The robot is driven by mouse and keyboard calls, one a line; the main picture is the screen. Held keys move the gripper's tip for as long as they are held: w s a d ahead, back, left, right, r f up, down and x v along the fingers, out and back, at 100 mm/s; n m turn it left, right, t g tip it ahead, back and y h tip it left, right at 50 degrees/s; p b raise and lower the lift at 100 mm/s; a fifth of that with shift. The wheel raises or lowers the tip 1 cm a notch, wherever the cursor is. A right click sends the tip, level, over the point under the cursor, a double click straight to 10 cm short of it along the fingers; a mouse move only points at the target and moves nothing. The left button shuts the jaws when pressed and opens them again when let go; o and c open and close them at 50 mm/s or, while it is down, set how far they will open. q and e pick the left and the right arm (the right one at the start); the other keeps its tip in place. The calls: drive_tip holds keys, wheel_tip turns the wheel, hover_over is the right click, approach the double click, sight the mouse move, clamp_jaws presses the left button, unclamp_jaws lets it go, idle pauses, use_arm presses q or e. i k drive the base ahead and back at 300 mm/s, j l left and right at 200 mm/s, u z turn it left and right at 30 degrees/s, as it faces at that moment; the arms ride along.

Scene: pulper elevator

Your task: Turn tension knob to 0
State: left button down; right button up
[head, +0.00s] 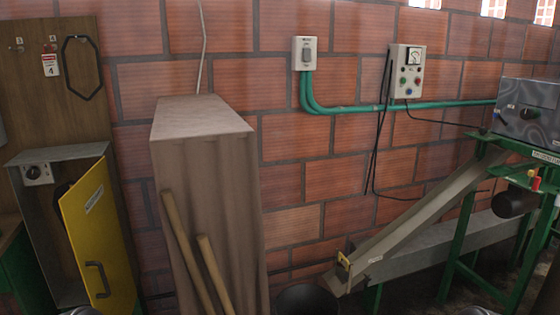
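Two dark knobs show in the head view, and I cannot tell from labels which is the tension knob. One black knob (530,113) is on the front of the grey machine box (511,122) at the right. Another small dark knob (34,171) is on a light plate inside the open grey cabinet at the left. The scale marks and settings are too small to read. Neither gripper is in view; only small grey rounded parts, likely of my arms, show at the bottom edge.
The cabinet's yellow door (98,238) stands open. A tall brown block (207,190) with two wooden handles leaning on it stands in the middle. A sloping chute (420,222) and green frame (457,245) stand right. A control box (407,72) hangs on the brick wall.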

sight(33, 173)
drive_tip(key=u, duration=1.5)
